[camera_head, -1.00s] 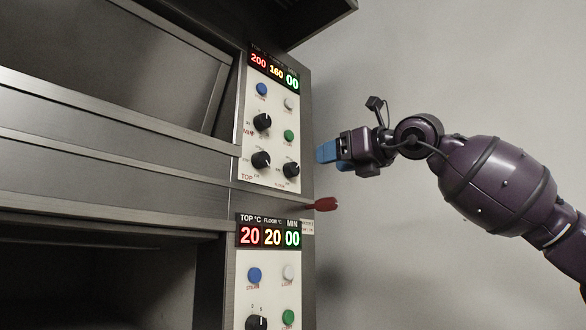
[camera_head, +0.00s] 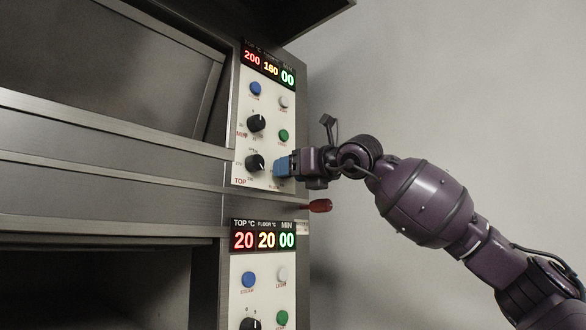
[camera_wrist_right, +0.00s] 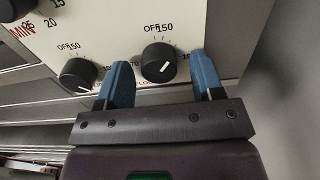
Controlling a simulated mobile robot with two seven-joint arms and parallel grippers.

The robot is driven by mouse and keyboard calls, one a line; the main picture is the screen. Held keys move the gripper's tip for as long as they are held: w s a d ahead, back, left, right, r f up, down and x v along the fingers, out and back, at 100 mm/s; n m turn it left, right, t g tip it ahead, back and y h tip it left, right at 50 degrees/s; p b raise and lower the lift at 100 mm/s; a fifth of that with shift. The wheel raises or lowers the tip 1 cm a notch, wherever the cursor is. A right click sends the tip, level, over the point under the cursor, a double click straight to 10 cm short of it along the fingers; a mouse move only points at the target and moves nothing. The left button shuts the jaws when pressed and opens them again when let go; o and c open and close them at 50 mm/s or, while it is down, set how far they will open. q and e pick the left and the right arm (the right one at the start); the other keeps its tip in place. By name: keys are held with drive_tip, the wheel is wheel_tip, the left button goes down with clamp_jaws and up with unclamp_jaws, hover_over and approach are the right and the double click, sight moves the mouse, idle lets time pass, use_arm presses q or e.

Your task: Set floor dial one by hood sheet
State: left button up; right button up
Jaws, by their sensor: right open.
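The floor dial, a black round knob with a white pointer line, shows in the right wrist view (camera_wrist_right: 159,63), at the lower right of the upper oven's cream panel (camera_head: 270,106). My right gripper (camera_head: 281,167) is at this panel. In the wrist view its blue fingers (camera_wrist_right: 161,74) stand open on either side of the dial, with gaps showing. I cannot tell how deep they reach around it. In the head view the fingers hide the dial. The upper display (camera_head: 269,66) reads 200, 160 and 00. No hood sheet shows.
The black TOP dial (camera_head: 255,163) sits just left of the fingers. A red handle (camera_head: 320,206) juts out below the gripper. The lower display (camera_head: 263,240) reads 20, 20 and 00. The bare wall right of the oven leaves free room.

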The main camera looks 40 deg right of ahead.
drive_tip(key=shift+c, duration=0.2)
drive_tip(key=c, duration=0.9)
drive_tip(key=m+b, duration=0.2)
drive_tip(key=m, duration=0.2)
drive_tip(key=shift+b, duration=0.3)
drive_tip(key=o, duration=0.9)
drive_tip(key=shift+o, duration=0.2)
drive_tip(key=shift+s, duration=0.1)
